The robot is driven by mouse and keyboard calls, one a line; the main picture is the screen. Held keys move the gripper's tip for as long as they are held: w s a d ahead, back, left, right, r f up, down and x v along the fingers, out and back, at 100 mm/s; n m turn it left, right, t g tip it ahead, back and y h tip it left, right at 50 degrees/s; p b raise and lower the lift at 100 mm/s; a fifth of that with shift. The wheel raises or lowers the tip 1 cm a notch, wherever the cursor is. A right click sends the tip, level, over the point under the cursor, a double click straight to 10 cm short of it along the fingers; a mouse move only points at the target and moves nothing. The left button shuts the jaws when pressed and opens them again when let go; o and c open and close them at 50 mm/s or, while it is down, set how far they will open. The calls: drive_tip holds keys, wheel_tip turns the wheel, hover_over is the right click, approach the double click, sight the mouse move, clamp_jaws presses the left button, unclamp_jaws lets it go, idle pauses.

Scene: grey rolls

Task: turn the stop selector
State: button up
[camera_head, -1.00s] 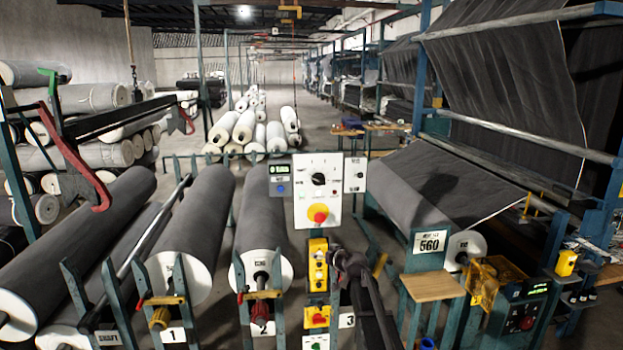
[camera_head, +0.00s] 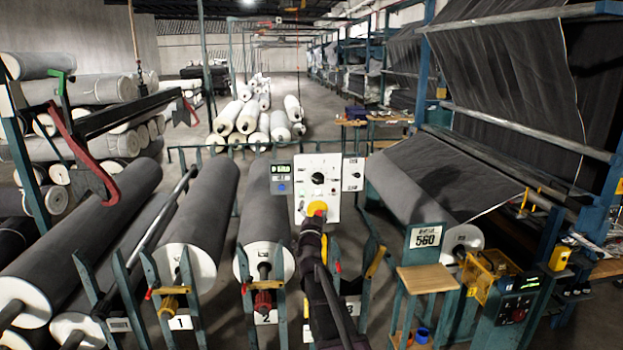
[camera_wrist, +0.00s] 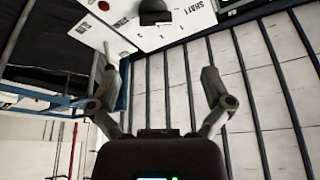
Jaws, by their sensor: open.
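A white control panel (camera_head: 300,172) stands in the middle of the head view. It bears a black rotary selector knob (camera_head: 317,178), and a yellow stop button (camera_head: 317,208) sits below it. My gripper (camera_head: 312,232) is in front of the panel's lower part, just under the yellow button in the picture. In the wrist view my gripper (camera_wrist: 161,76) is open with nothing between its fingers. A black knob (camera_wrist: 154,12) on a white panel face (camera_wrist: 125,22) shows at the top edge there, beyond the fingertips and apart from them. Its pointer position is too small to read.
A small grey box with a green display (camera_head: 281,177) adjoins the panel on the left, and a narrow switch plate (camera_head: 353,174) on the right. Large grey rolls (camera_head: 200,220) lie on stands to the left. A wooden shelf (camera_head: 427,279) stands at right.

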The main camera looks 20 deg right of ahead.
sight(318, 181)
drive_tip(key=p+x, duration=0.1)
drive_tip(key=x, duration=0.3)
drive_tip(key=p+x, duration=0.2)
drive_tip(key=x, duration=0.3)
drive_tip(key=p+x, duration=0.1)
drive_tip(key=x, duration=0.4)
drive_tip(key=shift+s+d, duration=0.15)
drive_tip(key=shift+d, duration=0.2)
drive_tip(key=c, duration=1)
